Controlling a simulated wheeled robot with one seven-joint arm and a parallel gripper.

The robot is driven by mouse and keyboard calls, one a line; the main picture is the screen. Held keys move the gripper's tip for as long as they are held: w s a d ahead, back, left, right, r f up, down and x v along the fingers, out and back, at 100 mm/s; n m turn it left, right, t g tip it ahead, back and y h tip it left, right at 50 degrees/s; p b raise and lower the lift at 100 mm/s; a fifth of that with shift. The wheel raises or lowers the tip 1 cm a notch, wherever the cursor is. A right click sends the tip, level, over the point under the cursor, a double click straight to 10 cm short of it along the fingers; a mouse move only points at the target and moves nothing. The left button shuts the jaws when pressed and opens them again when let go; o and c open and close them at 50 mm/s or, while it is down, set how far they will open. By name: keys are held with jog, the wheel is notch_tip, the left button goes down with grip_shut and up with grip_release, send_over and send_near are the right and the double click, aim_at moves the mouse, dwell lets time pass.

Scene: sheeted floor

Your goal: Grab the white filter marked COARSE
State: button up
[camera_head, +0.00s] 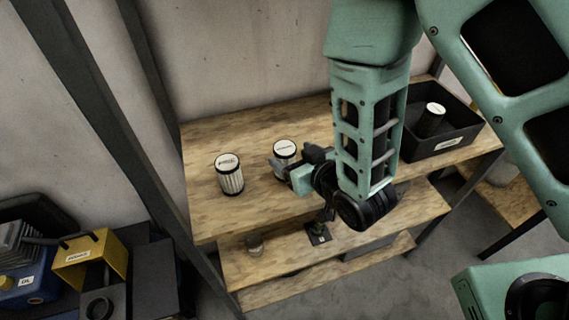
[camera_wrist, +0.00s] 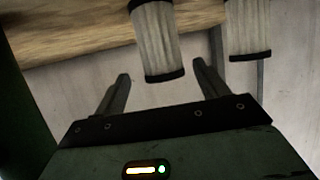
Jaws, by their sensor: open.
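Two white pleated filters with black end rings and white top labels stand upright on the wooden upper shelf (camera_head: 205,212). The left filter (camera_head: 230,178) is in full view. The right filter (camera_head: 285,149) is partly hidden by my gripper (camera_head: 282,168). The labels are too small to read surely, so I cannot tell which says COARSE. My gripper is open and empty, close to the right filter. In the wrist view, one filter (camera_wrist: 158,38) lies ahead, roughly in line with the gap between my fingers (camera_wrist: 160,72). The other filter (camera_wrist: 248,28) is off to the right.
A black bin (camera_head: 462,143) on the shelf's right holds a dark cylinder with a white top (camera_head: 434,110). A dark upright post (camera_head: 135,165) stands left of the shelf. A lower shelf (camera_head: 285,262) carries small items. A yellow box (camera_head: 85,262) is at lower left.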

aim_at(281, 149)
jog(key=shift+w+a+p, duration=0.3)
jog(key=shift+w+p, duration=0.15)
jog(key=shift+p+x, duration=1.2)
jog(key=shift+x, duration=1.1)
jog(key=shift+s+a, duration=0.1)
jog(key=shift+a, duration=0.05)
jog(key=c, duration=1.1)
